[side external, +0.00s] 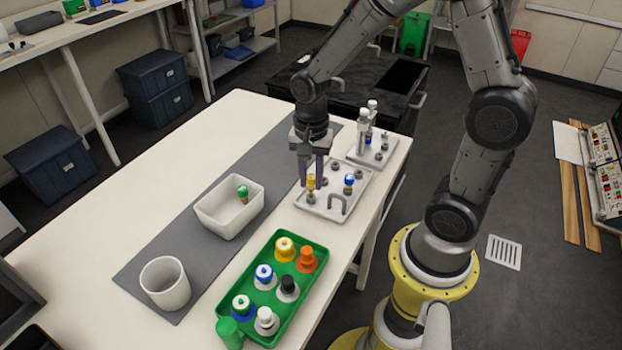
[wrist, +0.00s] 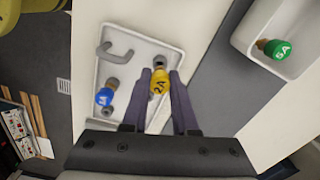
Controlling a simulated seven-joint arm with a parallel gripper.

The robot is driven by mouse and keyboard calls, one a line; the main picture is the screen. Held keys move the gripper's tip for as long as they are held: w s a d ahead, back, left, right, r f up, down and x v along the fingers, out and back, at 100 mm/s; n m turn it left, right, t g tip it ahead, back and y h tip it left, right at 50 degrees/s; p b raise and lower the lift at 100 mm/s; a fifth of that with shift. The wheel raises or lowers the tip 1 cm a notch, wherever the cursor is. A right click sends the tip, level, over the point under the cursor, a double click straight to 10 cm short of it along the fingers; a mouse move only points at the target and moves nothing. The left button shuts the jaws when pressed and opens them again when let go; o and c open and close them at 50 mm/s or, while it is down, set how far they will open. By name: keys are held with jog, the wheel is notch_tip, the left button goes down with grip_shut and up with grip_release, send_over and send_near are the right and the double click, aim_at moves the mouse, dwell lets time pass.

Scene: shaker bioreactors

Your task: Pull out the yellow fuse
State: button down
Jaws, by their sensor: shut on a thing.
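The yellow fuse (side external: 311,181), marked 2A in the wrist view (wrist: 159,83), is between the two dark fingers of my gripper (side external: 318,181). In the wrist view the fingertips (wrist: 160,74) press on it from both sides, so the gripper is shut on it. The fuse is upright over the white fuse tray (side external: 350,205), close to a grey socket; I cannot tell whether its lower end is still seated. A blue fuse (side external: 349,180) stands in the same tray, also in the wrist view (wrist: 104,97).
A white bin (side external: 213,221) holds a green fuse (side external: 242,193) marked 5A. A green tray (side external: 303,312) with several coloured-cap bottles and a white cup (side external: 165,283) stand nearer the camera. A plate with white-capped vials (side external: 362,120) is behind. The grey mat has free room.

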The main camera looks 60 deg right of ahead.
aim_at(311, 176)
jog(key=shift+r, duration=0.2)
jog(key=shift+r, duration=1.45)
